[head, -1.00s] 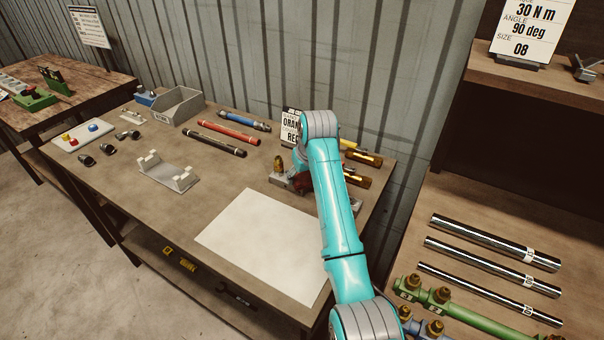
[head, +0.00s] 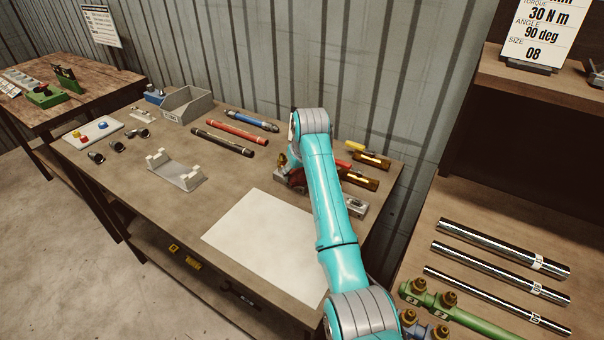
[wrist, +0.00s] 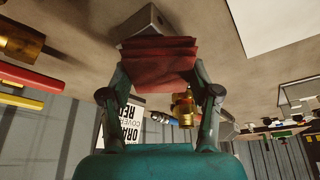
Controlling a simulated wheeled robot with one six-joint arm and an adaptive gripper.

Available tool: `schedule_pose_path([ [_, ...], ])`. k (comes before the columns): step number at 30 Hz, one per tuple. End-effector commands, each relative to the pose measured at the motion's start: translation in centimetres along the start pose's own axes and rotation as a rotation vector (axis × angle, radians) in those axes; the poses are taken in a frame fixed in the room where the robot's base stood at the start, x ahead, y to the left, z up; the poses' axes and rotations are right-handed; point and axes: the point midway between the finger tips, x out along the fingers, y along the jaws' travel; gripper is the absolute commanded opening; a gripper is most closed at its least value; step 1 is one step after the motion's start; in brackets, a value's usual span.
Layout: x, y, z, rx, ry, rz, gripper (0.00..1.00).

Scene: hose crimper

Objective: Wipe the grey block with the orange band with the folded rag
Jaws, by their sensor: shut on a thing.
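My gripper (wrist: 160,85) is shut on the folded rag (wrist: 158,62), a dark red layered cloth. In the head view the rag (head: 297,179) shows only in part beside my arm, low over the back right of the bench. A grey block (wrist: 145,22) lies just beyond the rag in the wrist view, partly covered by it; I cannot tell whether they touch. In the head view a grey block (head: 355,205) lies right of my arm, and another grey piece (head: 281,176) with a brass fitting lies left of the rag. I cannot make out an orange band on either.
A white sheet (head: 262,240) lies in front. Brass-ended tools (head: 358,180) lie right of my arm. Blue, red and black hoses (head: 237,134), a grey bin (head: 188,106) and a cradle (head: 178,175) stand left. A printed card (wrist: 122,124) stands near the gripper.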

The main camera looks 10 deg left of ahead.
Motion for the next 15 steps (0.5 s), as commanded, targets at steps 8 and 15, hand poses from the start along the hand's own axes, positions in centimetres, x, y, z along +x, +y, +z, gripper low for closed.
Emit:
schedule_pose_path([
  [8,0.7,-1.2,-1.4,-0.001,0.0,-0.001,0.34],
  [15,0.6,-1.3,-1.6,0.0,0.0,-0.001,0.34],
])
